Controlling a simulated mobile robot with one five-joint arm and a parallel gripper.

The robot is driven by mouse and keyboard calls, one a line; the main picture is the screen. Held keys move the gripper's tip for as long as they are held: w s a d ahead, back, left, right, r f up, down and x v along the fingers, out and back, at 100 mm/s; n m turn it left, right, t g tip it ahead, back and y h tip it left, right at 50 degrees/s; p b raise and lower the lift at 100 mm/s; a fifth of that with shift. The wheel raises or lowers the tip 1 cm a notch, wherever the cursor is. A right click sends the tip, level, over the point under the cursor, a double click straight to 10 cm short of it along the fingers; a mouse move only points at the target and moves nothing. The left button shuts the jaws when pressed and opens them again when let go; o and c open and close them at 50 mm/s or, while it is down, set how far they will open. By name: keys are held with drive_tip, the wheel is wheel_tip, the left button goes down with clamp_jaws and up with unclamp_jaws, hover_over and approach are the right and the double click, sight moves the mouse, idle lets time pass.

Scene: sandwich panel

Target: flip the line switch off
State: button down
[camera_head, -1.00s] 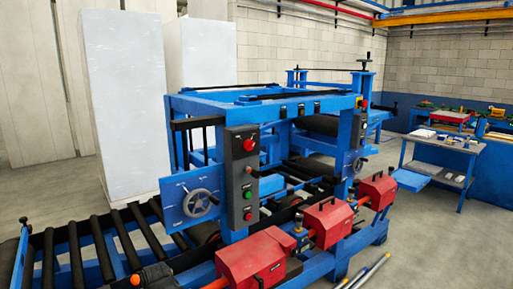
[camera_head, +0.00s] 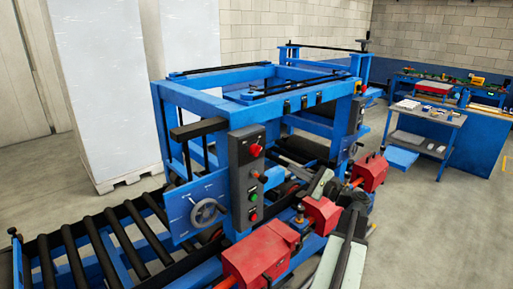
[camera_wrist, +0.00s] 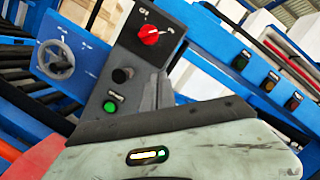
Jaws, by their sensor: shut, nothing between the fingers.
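A grey control box (camera_head: 244,180) stands on the blue machine frame. It carries a red rotary knob (camera_head: 255,150), which looks like the line switch. In the wrist view the red knob (camera_wrist: 150,35) has a white pointer mark toward the right; its small labels are blurred. Below it are a black knob (camera_wrist: 122,75) and a lit green button (camera_wrist: 110,106). My gripper (camera_head: 322,184) is right of the box in the head view, apart from the knob. Its pale body with a dark edge (camera_wrist: 160,122) fills the lower wrist view.
A handwheel (camera_head: 207,212) is left of the box, above black rollers (camera_head: 115,240). Red housings (camera_head: 260,255) stand below and right. Row buttons (camera_wrist: 270,81) sit on a blue beam at right. A workbench (camera_head: 425,130) stands far right; there is open floor before it.

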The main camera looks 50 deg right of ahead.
sight(256, 150)
drive_tip(key=w+a+r+p, duration=0.4)
drive_tip(key=w, duration=0.5)
drive_tip(key=shift+w+r, duration=0.25)
drive_tip(key=shift+r, duration=0.15)
drive_tip(key=shift+p, duration=0.3)
